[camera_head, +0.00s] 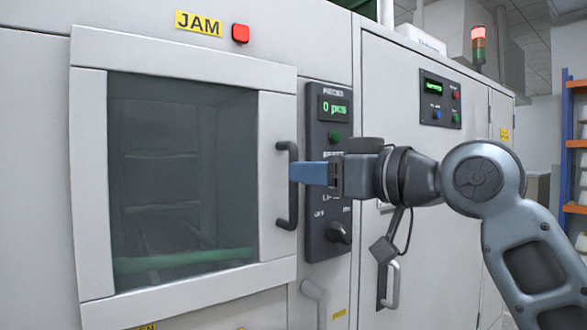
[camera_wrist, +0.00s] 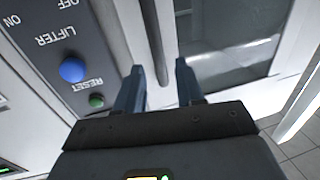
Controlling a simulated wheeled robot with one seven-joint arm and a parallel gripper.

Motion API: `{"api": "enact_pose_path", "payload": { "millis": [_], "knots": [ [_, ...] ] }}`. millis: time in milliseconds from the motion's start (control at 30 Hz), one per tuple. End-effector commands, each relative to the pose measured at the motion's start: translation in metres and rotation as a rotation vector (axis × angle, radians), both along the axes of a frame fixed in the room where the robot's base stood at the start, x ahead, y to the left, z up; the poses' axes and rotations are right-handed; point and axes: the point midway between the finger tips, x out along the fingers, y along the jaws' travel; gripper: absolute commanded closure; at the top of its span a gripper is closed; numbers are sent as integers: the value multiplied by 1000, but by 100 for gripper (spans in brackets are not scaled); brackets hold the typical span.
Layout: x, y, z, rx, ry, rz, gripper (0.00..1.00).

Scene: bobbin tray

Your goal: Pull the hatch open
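The hatch (camera_head: 275,115) is a pale framed door with a dark window, at the left in the head view, and it looks closed. Its black upright bar handle (camera_head: 283,190) is on the right side of the frame. My gripper (camera_head: 296,173) reaches in from the right, with its blue fingertips at the middle of the handle. In the wrist view my gripper (camera_wrist: 160,66) has its two fingers apart. The dark handle (camera_wrist: 153,35) runs between the fingers, with gaps visible beside it. The hatch window (camera_wrist: 210,40) shows beyond the right finger.
A dark control panel (camera_head: 327,115) with a knob and buttons is right behind my gripper; it also shows in the wrist view (camera_wrist: 55,45). A cabinet door (camera_head: 385,80) with its own handle (camera_head: 392,283) is to the right. A green bar (camera_head: 185,260) shows behind the window.

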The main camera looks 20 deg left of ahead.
Motion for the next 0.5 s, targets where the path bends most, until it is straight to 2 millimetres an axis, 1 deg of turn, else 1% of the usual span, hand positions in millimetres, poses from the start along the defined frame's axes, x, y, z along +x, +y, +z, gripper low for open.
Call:
{"api": "enact_pose_path", "payload": {
  "millis": [33,100,233,333,500],
  "knots": [
    [4,8,2,0,0,1,62],
    [8,18,2,-1,0,1,62],
    [16,32,1,0,0,0,62],
    [19,38,1,1,0,-1,62],
    [22,42,0,0,-1,-2,62]
  ]
}}
